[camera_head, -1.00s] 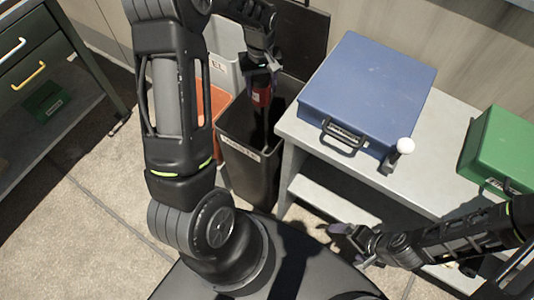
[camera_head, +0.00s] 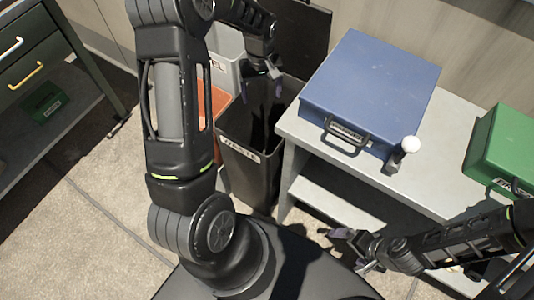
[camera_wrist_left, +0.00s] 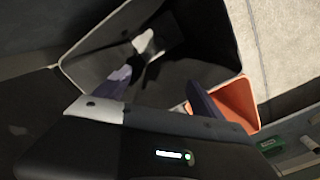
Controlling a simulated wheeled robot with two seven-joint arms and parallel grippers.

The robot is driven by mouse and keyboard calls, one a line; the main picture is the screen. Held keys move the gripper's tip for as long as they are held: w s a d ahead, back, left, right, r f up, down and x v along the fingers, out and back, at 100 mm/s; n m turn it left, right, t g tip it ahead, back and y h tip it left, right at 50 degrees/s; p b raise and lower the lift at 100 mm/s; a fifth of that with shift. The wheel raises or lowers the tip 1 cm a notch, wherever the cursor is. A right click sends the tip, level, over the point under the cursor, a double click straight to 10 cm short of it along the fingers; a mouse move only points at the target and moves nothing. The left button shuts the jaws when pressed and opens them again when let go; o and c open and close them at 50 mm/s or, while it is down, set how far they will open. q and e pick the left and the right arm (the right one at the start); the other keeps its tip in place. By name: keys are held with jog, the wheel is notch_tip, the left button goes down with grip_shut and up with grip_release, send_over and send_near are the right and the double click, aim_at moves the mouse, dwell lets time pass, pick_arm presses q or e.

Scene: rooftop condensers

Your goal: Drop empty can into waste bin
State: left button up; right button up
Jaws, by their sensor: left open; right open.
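The dark waste bin (camera_head: 252,168), labelled on its front, stands left of the grey bench. My left gripper (camera_head: 264,88) is open over the bin's mouth, with no can between its fingers. In the left wrist view my open left gripper's fingers (camera_wrist_left: 160,92) spread over the bin's inside (camera_wrist_left: 205,45). Pale patches show down in the bin there; I cannot tell whether any is the can. The red can is not recognisable in either view now. My right gripper (camera_head: 348,250) is open and empty, low in front of the bench.
A blue case (camera_head: 375,85) lies on the bench (camera_head: 445,165), with a white-knobbed lever (camera_head: 405,152) and a green case (camera_head: 508,150) beside it. An orange-fronted bin (camera_head: 217,105) stands left of the waste bin. A dark drawer cabinet (camera_head: 35,55) is at far left.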

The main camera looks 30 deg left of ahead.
pick_arm(q)
jog(key=shift+r, duration=0.1)
notch_tip(320, 180, up, 8)
jog(key=shift+f, duration=0.2)
pick_arm(e)
jog(key=shift+r, duration=0.1)
dwell(1.0)
